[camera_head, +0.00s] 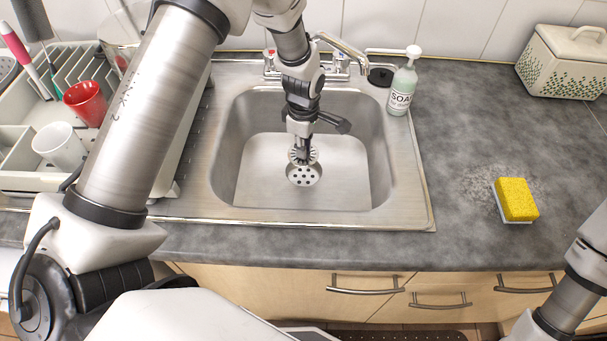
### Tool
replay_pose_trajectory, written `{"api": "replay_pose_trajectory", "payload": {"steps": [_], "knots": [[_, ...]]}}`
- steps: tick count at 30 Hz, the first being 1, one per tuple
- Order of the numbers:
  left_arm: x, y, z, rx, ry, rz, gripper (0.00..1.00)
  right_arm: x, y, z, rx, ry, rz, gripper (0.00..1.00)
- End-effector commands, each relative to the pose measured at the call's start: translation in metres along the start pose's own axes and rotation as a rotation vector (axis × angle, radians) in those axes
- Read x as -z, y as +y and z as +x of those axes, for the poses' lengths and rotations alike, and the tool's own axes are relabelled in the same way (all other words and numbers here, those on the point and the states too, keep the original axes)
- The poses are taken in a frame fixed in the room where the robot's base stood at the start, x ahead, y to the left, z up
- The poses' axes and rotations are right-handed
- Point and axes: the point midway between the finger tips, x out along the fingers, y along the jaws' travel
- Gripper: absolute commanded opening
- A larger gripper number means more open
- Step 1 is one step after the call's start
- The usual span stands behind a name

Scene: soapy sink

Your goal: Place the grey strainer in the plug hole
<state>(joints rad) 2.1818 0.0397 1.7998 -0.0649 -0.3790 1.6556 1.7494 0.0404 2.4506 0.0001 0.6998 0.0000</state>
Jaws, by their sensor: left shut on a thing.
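My left gripper (303,152) reaches down into the metal sink (250,184) from above, its fingers shut on the grey strainer (313,156). The strainer is a small round piece with a slotted rim, partly hidden by the fingers. Just below it in the picture is the plug hole (304,176), a pale round plate with dark holes in the sink floor. The strainer overlaps its far edge in this view; I cannot tell whether they touch. My right gripper is out of view; only part of that arm shows at the lower right.
A tap (343,45) stands behind the sink. A soap bottle (402,87) is at its back right corner. A yellow sponge (516,200) and a white patterned container (564,62) are on the right counter. A dish rack with a red cup (86,103) and white cup (60,146) is left.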

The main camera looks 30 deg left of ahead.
Motion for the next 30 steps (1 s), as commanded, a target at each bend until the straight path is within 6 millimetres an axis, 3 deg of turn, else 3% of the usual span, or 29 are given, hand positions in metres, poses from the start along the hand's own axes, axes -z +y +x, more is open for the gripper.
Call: {"api": "replay_pose_trajectory", "payload": {"steps": [4, 14, 25, 26, 27, 30], "knots": [[0.0, -0.002, 0.032, 0.005, 0.0, -0.003, 0.0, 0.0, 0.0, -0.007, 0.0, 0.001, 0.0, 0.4], [0.0, -0.002, 0.086, 0.004, 0.0, -0.001, 0.0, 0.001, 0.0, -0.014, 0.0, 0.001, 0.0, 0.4], [0.0, -0.001, 0.094, 0.001, 0.0, -0.001, 0.0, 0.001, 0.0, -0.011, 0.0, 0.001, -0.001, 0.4], [0.0, -0.001, 0.093, 0.001, 0.0, -0.001, 0.26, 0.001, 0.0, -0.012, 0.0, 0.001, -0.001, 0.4], [0.0, -0.001, 0.093, 0.001, 0.0, -0.001, 0.4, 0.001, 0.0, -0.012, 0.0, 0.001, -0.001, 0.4], [0.0, -0.001, 0.093, 0.001, 0.0, 0.0, 0.4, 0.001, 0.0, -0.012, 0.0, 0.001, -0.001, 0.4]]}}
